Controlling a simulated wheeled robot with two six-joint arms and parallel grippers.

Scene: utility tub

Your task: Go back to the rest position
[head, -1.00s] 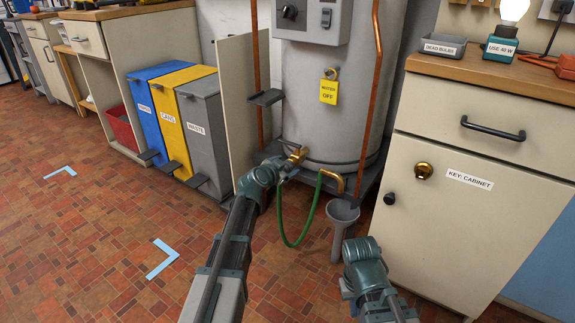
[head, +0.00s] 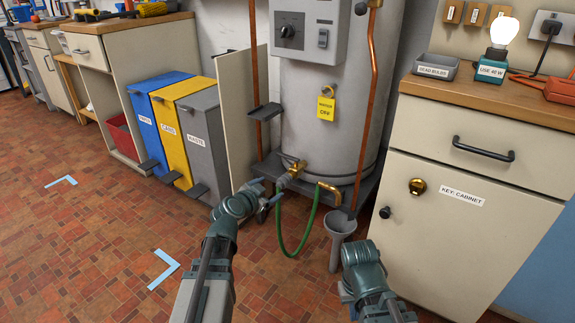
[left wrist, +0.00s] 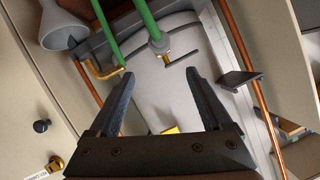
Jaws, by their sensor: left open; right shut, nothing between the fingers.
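My left gripper (head: 272,198) is in front of the grey water heater (head: 325,110), a little below and in front of its brass drain valve (head: 292,168). In the left wrist view its two fingers (left wrist: 157,88) stand apart with nothing between them. The green hose (head: 308,228) hangs from the valve; it also shows in the left wrist view (left wrist: 147,18). My right arm is low in the head view, in front of the cream cabinet (head: 440,245); its fingers do not show.
A grey funnel (head: 340,222) stands on the floor right of the hose. Blue (head: 150,125), yellow (head: 180,135) and grey bins (head: 207,140) stand left of the heater. The tiled floor (head: 90,235) at left is open. A wooden worktop (head: 480,100) is at right.

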